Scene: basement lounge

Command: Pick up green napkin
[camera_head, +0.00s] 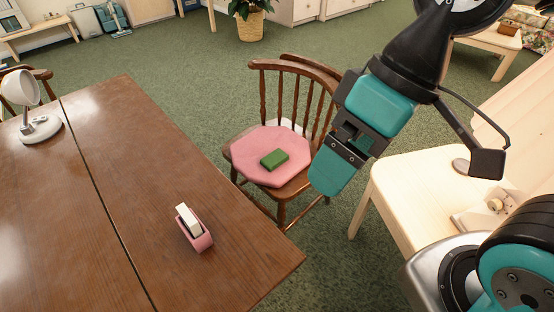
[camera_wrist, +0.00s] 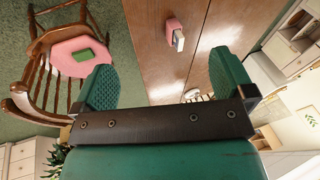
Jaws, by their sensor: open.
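The green napkin (camera_head: 274,159) is a small folded green block lying on the pink seat cushion (camera_head: 250,142) of a wooden chair (camera_head: 297,190). In the wrist view the napkin (camera_wrist: 84,55) shows at the upper left, outside the jaws. My gripper (camera_head: 326,178) hangs in the air to the right of the napkin in the head view, apart from it. In the wrist view my gripper (camera_wrist: 160,82) has its two teal fingers spread wide with nothing between them.
A brown wooden table (camera_head: 120,170) stands left of the chair, with a pink tape dispenser (camera_head: 194,230) and a white lamp (camera_head: 38,120) on it. A pale table (camera_head: 420,190) stands at the right. The chair's spindle back rises behind the cushion. Green carpet is open beyond.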

